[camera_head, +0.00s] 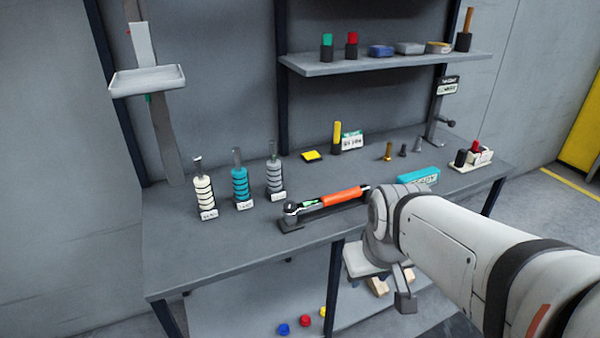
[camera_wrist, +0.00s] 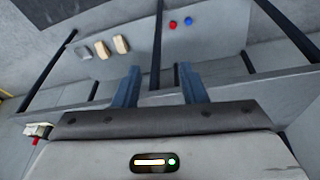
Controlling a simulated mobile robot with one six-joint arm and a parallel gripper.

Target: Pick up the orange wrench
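The orange wrench (camera_head: 343,197) lies on a dark holder on the grey workbench, near its front edge. Its chrome head points left and its orange handle runs to the right; the handle's right end meets the outline of my arm. My gripper (camera_head: 404,289) hangs in front of the bench's front edge, lower than and to the right of the wrench. In the wrist view my gripper (camera_wrist: 160,88) has its two fingers apart with nothing between them. The wrench does not show in the wrist view.
The bench (camera_head: 190,262) carries white (camera_head: 204,192), teal (camera_head: 240,184) and grey (camera_head: 274,176) ringed stacks left of the wrench. A teal box (camera_head: 418,176) lies to its right. A shelf (camera_head: 385,63) with small items hangs above. Blue (camera_head: 283,329) and red (camera_head: 305,321) caps lie below.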

